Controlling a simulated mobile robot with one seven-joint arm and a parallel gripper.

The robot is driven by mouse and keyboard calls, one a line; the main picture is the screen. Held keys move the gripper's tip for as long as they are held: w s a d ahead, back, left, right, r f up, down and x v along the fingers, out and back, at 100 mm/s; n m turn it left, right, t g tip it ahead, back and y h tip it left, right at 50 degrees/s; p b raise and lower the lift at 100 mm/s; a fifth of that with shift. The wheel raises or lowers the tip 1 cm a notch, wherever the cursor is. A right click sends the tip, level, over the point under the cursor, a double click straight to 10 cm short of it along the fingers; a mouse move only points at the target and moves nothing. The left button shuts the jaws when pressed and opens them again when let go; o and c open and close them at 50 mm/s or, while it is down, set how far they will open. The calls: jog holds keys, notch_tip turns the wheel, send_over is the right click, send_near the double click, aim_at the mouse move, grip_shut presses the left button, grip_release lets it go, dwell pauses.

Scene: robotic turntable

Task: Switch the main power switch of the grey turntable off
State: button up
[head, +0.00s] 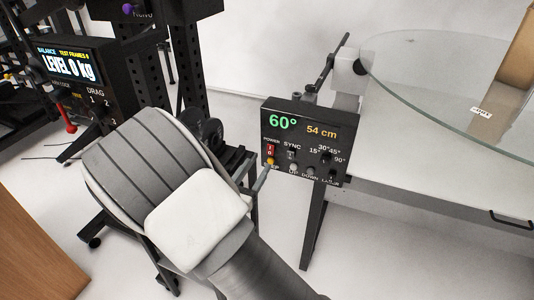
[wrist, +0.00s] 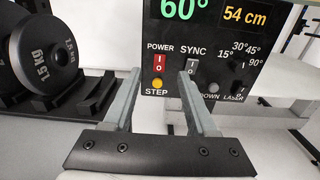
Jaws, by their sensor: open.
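The turntable's control panel (head: 310,138) is a black box at the front of the table, its display lit with "60°" and "54 cm". Its red POWER rocker switch (head: 270,150) is at the panel's lower left; it also shows in the wrist view (wrist: 159,62), marked "I" above and "O" below, just above the yellow STEP button (wrist: 158,84). My gripper (wrist: 160,84) is open and empty, its fingers either side of the POWER switch in that view. I cannot tell whether it touches the panel. In the head view my arm hides most of the gripper.
The SYNC switch (wrist: 192,66) is close to the right finger, with knobs further right. A glass disc (head: 450,75) lies over the white table at right. A weight plate (wrist: 40,50) sits left of the gripper. Another black display box (head: 80,75) stands at the far left.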

aim_at(270, 145)
jog(key=b+x, duration=0.1)
jog(key=x, duration=0.7)
jog(key=shift+w+d+b, duration=0.1)
jog(key=shift+w+b, duration=0.2)
grip_shut()
